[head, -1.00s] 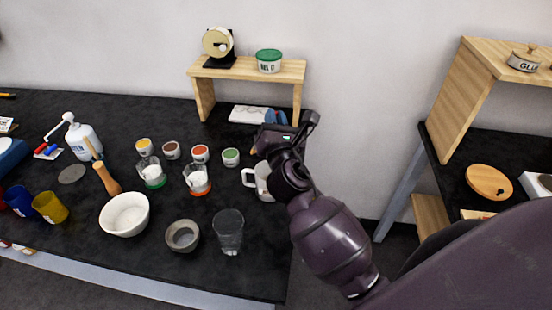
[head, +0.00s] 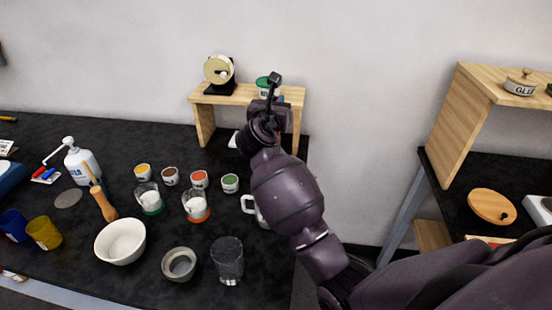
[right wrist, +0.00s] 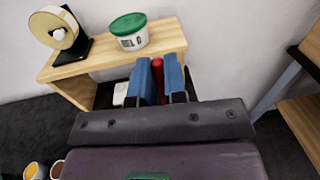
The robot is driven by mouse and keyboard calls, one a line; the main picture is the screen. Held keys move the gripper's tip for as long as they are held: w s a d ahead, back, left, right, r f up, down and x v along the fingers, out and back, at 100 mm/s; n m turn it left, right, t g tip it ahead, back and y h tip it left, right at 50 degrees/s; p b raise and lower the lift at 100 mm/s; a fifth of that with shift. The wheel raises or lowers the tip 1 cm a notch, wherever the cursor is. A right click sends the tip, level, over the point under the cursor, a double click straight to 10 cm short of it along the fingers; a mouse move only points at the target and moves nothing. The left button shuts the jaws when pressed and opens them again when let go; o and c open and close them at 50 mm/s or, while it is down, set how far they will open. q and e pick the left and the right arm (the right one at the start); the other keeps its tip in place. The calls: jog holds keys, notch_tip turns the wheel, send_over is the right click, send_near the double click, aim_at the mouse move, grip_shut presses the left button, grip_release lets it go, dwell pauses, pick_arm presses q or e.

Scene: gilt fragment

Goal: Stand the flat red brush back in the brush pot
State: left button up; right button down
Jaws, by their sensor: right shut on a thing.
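My right gripper (right wrist: 158,82) has blue fingers and is shut on a red piece, which appears to be the red brush (right wrist: 157,66). Only a short red part shows between the fingers; its bristles and lower end are hidden. In the head view my right wrist is raised in front of the small wooden shelf, and its fingers are mostly hidden. A white mug with a handle (head: 248,204) stands on the black table, largely covered by my right arm; I cannot tell whether it is the brush pot or what it holds. My left gripper is not in view.
The wooden shelf (right wrist: 75,69) carries a green-lidded tub (right wrist: 129,36) and a tape roll (right wrist: 55,30), close to my right gripper. Small paint cups, beakers, a white bowl (head: 120,241), a grey pot (head: 179,264) and a clear glass (head: 228,261) crowd the table.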

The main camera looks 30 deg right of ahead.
notch_tip(320, 180, down, 15)
jog(key=b, duration=0.2)
jog(key=shift+b, duration=0.4)
jog(key=shift+f, duration=0.1)
jog(key=c, duration=1.2)
grip_release()
jog(key=shift+c, duration=0.2)
jog(key=shift+o, duration=0.4)
